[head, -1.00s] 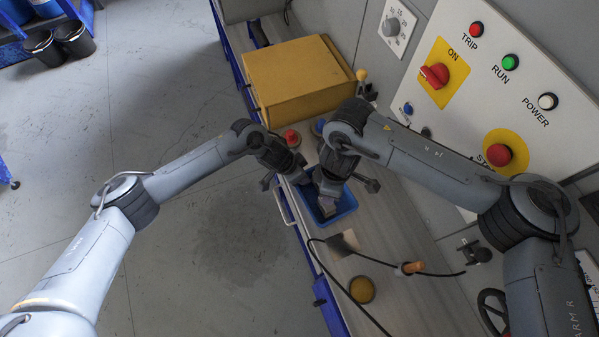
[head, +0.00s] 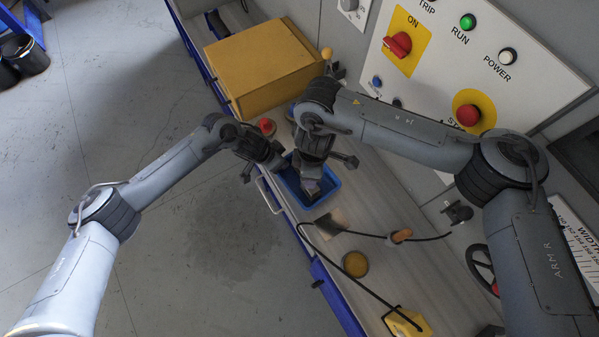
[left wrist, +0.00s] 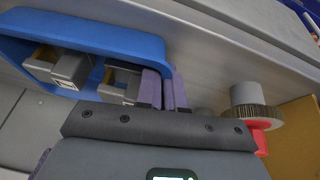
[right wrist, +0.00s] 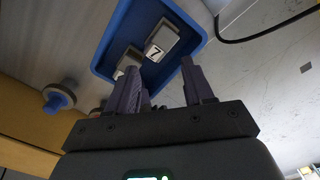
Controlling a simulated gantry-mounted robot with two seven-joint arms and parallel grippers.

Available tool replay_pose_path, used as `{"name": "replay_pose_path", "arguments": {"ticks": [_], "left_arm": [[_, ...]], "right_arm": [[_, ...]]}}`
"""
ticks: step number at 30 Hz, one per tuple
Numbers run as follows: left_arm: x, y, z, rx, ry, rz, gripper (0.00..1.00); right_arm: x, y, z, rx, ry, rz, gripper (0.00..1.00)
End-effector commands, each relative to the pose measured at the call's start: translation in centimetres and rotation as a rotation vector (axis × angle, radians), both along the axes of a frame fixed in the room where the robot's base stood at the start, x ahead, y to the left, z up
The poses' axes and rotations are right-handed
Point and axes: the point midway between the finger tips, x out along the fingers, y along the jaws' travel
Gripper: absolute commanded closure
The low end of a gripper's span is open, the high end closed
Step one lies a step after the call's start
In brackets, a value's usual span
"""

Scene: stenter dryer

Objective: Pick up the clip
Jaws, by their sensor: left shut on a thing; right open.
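The blue tray (head: 333,187) stands on the bench, and grey clips lie inside it. In the left wrist view, two clips (left wrist: 70,66) (left wrist: 122,82) show below the tray's blue rim (left wrist: 100,34). In the right wrist view, one clip (right wrist: 161,40) bears the number 7, and another (right wrist: 129,62) lies beside it, partly hidden. My left gripper (left wrist: 165,88) is shut at the tray's end wall, seemingly on it; the contact is partly hidden. My right gripper (right wrist: 160,88) is open above the tray, its fingers pointing in. It hides much of the tray in the head view.
A yellow box (head: 265,68) and a red knob (head: 267,126) are beyond the tray. The control panel (head: 480,60) rises at right.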

Motion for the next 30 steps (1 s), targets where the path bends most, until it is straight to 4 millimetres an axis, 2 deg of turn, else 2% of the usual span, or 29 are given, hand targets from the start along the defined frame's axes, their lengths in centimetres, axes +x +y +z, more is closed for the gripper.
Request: {"name": "replay_pose_path", "arguments": {"ticks": [5, 8, 11, 13, 16, 18, 20, 21, 24, 27, 30], "left_arm": [[0.0, 0.0, 0.0, -0.001, -0.001, 0.0, 1.0], [0.0, 0.0, 0.0, -0.001, -0.001, 0.0, 1.0], [0.0, 0.0, 0.0, -0.001, -0.001, 0.0, 1.0], [0.0, 0.0, 0.0, -0.001, -0.001, 0.0, 1.0], [0.0, 0.0, 0.1, -0.001, -0.001, 0.0, 1.0], [0.0, 0.0, 0.1, -0.001, -0.001, 0.0, 1.0], [0.0, 0.0, 0.1, -0.001, -0.001, 0.0, 1.0], [0.0, 0.0, 0.1, -0.001, -0.001, 0.0, 1.0], [0.0, 0.0, 0.1, -0.001, -0.001, 0.0, 1.0], [0.0, 0.0, 0.1, -0.001, -0.001, 0.0, 1.0], [0.0, 0.0, 0.1, -0.001, -0.001, 0.0, 1.0]], "right_arm": [[-0.8, 0.9, -0.5, 0.029, 0.013, 0.015, 0.48], [-2.4, 2.8, -1.2, 0.096, 0.036, 0.05, 0.48], [-5.0, 6.1, -2.0, 0.213, 0.072, 0.1, 0.48], [-7.6, 9.1, -2.2, 0.329, 0.102, 0.14, 0.48], [-11.7, 13.8, -1.3, 0.533, 0.143, 0.195, 0.48], [-14.6, 17.1, 0.3, 0.695, 0.163, 0.223, 0.48], [-16.7, 19.5, 2.3, 0.837, 0.172, 0.234, 0.48], [-17.9, 20.9, 3.9, 0.932, 0.172, 0.236, 0.48], [-20.0, 23.4, 8.5, 1.164, 0.157, 0.219, 0.48], [-20.8, 24.4, 13.2, 1.371, 0.118, 0.177, 0.48], [-20.7, 24.3, 17.4, 1.542, 0.063, 0.117, 0.48]]}}
